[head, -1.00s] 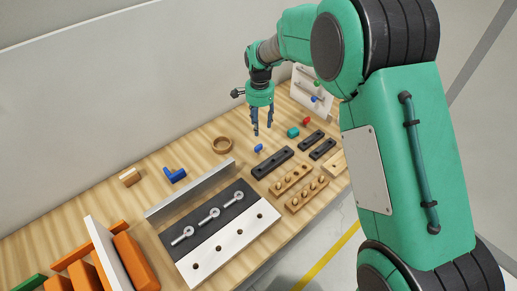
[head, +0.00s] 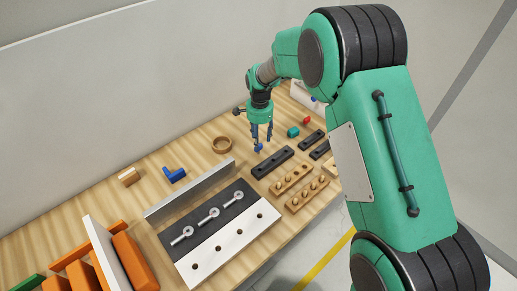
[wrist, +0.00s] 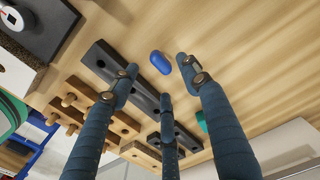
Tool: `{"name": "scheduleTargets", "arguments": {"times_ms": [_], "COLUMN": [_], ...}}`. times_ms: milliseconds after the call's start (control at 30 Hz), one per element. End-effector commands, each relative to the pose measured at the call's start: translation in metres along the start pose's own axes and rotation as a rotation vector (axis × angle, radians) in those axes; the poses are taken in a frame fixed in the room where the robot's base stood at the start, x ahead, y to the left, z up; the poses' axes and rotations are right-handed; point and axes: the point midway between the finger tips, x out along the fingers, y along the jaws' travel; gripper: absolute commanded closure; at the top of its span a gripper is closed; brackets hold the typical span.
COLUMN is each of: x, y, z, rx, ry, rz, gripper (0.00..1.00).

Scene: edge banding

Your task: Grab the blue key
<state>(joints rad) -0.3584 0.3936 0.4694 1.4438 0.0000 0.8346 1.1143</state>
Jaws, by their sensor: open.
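The blue key (head: 258,149) is a small rounded bar lying on the wooden bench, near the black slotted blocks. In the wrist view the blue key (wrist: 160,62) lies flat between and a little beyond the fingertips. My gripper (head: 262,144) is open and empty, pointing down over the key. Its blue-grey fingers (wrist: 160,76) are spread apart in the wrist view, with none seen closed on the key. In the head view the fingers partly cover the key, and the height between them is hard to judge.
A black slotted block (head: 272,163) lies close beside the key, with wooden peg blocks (head: 292,179) nearer the front. A teal piece (head: 293,132) and a red piece (head: 306,121) lie to the right. A wooden ring (head: 222,145) and blue L-shaped piece (head: 174,175) lie left.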

Motion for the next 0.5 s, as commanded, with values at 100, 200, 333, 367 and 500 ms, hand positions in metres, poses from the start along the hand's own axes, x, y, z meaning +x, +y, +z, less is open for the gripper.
{"name": "scheduleTargets", "arguments": {"times_ms": [100, 200, 333, 367, 500], "x": [0.0, 0.0, 0.002, 0.004, 0.016], "y": [0.0, 0.0, 0.0, 0.0, 0.001], "z": [0.0, 0.0, 0.0, 0.0, 0.001], "rx": [0.0, 0.0, 0.0, 0.0, 0.0], "ry": [0.0, 0.0, 0.0, 0.0, -0.001], "rz": [0.0, 0.0, 0.001, 0.001, 0.002], "gripper": [0.53, 0.53, 0.53, 0.53, 0.53]}}
